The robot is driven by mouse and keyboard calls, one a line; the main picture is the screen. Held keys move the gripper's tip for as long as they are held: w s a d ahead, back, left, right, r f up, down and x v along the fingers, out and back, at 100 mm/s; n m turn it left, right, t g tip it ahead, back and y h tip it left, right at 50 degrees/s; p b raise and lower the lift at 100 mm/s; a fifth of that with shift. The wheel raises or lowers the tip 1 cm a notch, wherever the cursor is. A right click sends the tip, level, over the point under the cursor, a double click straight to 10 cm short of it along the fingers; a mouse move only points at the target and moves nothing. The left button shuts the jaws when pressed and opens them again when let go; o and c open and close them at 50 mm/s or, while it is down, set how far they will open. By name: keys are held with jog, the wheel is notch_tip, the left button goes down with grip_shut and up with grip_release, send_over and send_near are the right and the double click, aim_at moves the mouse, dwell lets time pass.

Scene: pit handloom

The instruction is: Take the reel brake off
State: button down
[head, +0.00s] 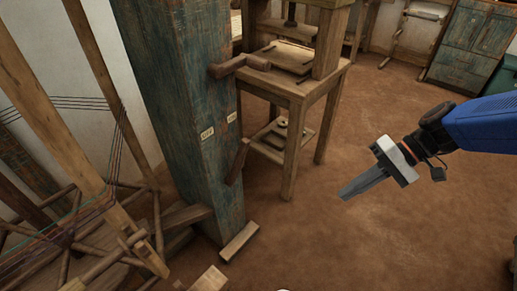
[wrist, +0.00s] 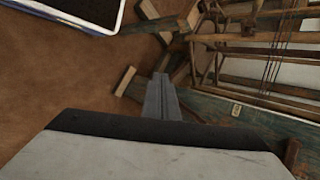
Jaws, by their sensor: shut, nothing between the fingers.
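A thick blue-green post (head: 175,100) stands left of centre in the head view. A small wooden lever (head: 237,162) slants down along its right edge, and I take it to be the reel brake. Two small pale labels sit above the lever; the left label (head: 207,133) seems to read OFF, the right label (head: 231,117) is too small to read surely. A wooden peg handle (head: 240,65) sticks out higher up. My gripper (head: 345,194) is shut and empty, in the air right of the post, apart from the lever. The wrist view shows its fingers (wrist: 161,82) and the post (wrist: 262,122).
A wooden stand with a shelf (head: 300,92) is behind the post. Loom beams and threads (head: 60,130) fill the left. A wooden block (head: 239,241) lies at the post's foot. A blue-green cabinet (head: 475,45) stands at the back right. The brown floor (head: 340,250) is clear.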

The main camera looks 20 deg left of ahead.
jog(key=w+a+f+m+y, duration=0.1)
jog(key=w+a+f+y, duration=0.4)
jog(key=w+a, duration=0.3)
jog(key=w+a+f+m+y, duration=0.2)
jog(key=w+a+f+y, duration=0.3)
jog(key=w+a, duration=0.4)
jog(key=w+y, duration=0.1)
jog(key=w, duration=0.1)
jog(key=shift+w+t, duration=0.3)
jog(key=shift+w, duration=0.05)
jog(key=s+r+x, duration=0.1)
jog(key=s+x, duration=0.1)
jog(key=x, duration=1)
jog(key=shift+s, duration=0.5)
jog(key=shift+r, duration=0.2)
